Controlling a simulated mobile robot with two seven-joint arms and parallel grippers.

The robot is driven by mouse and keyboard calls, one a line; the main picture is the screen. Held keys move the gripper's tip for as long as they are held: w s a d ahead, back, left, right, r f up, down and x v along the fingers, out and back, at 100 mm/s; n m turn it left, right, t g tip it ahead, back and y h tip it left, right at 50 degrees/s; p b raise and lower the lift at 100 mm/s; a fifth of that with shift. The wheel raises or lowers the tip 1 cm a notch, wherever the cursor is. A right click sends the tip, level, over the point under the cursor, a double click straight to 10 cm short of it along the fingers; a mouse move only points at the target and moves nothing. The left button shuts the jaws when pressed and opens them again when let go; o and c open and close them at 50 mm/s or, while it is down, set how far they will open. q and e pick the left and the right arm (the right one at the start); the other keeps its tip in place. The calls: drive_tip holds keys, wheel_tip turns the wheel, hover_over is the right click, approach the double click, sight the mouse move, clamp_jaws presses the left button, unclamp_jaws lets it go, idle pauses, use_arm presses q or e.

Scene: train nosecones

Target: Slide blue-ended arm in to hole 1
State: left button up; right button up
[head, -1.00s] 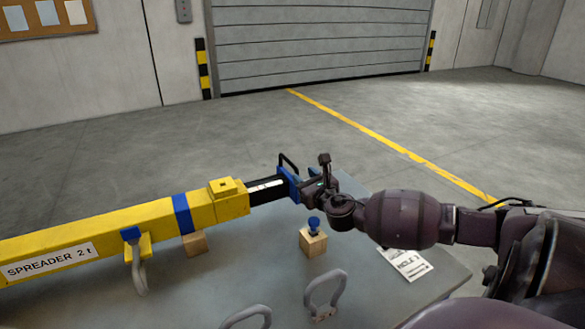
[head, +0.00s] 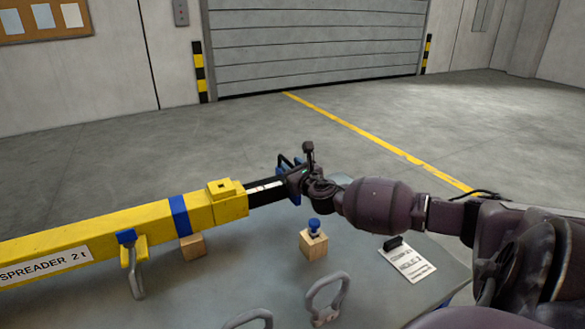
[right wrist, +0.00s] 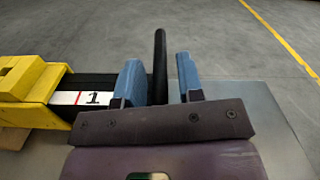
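The yellow spreader beam (head: 100,228) lies across the left, with a raised collar (head: 226,200) at its right end. The black arm (head: 262,191) sticks out of the collar and carries a white mark, reading "1" in the right wrist view (right wrist: 88,98). Its blue end (head: 296,198) is mostly hidden behind my right gripper (head: 297,172). In the right wrist view, my right gripper's blue-padded fingers (right wrist: 159,80) stand apart on either side of the black handle (right wrist: 160,60), with narrow gaps showing. My left gripper is out of view.
A blue-topped pin (head: 314,224) stands in a wooden block (head: 313,244) on the grey table (head: 230,282). Shackles (head: 327,298) lie in front. A printed card (head: 408,262) with a dark object on it lies at right. Another wooden block (head: 192,246) sits under the beam.

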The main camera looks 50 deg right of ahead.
drive_tip(key=c, duration=0.5)
clamp_jaws()
use_arm(q)
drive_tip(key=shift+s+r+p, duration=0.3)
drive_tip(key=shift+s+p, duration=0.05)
drive_tip(key=shift+p, duration=0.35)
use_arm(e)
drive_tip(key=a, duration=0.1)
drive_tip(key=w+a, duration=0.1)
drive_tip(key=a, duration=0.1)
drive_tip(key=shift+a, duration=0.25)
drive_tip(key=o, duration=0.7)
unclamp_jaws()
drive_tip(key=shift+w+a, duration=0.1)
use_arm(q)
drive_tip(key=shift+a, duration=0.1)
